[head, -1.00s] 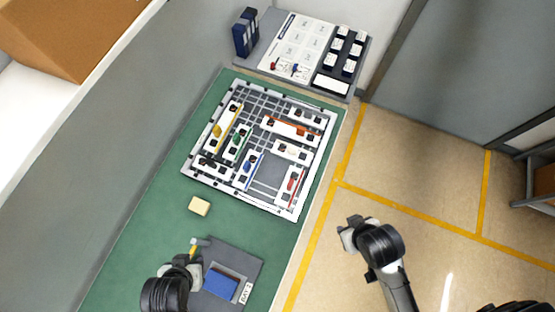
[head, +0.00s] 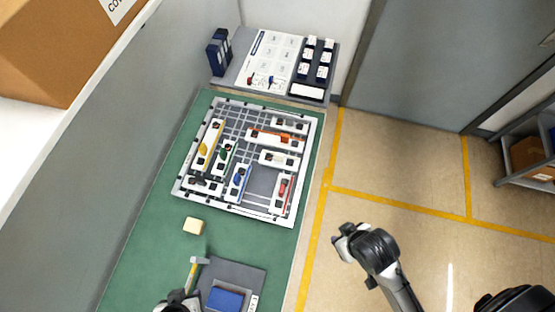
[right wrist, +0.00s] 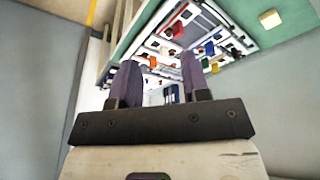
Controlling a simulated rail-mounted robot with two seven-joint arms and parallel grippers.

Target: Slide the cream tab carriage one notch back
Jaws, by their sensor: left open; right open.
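The tray frame (head: 186,196) lies on the green bench top and holds several white carriages with coloured tabs. The carriage that looks cream-tabbed (head: 279,158) is on the right side, between the orange-tab carriage (head: 276,139) and the red-tab one (head: 283,190); its tab is too small to tell surely. My right gripper (head: 345,240) hangs over the floor right of the bench. Its open, empty fingers show in the right wrist view (right wrist: 158,82).
A tan block (head: 194,226) sits on the green bench (head: 150,235). A grey board with cards (head: 276,55) and dark binders (head: 218,52) stand behind the tray. A wall borders the left.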

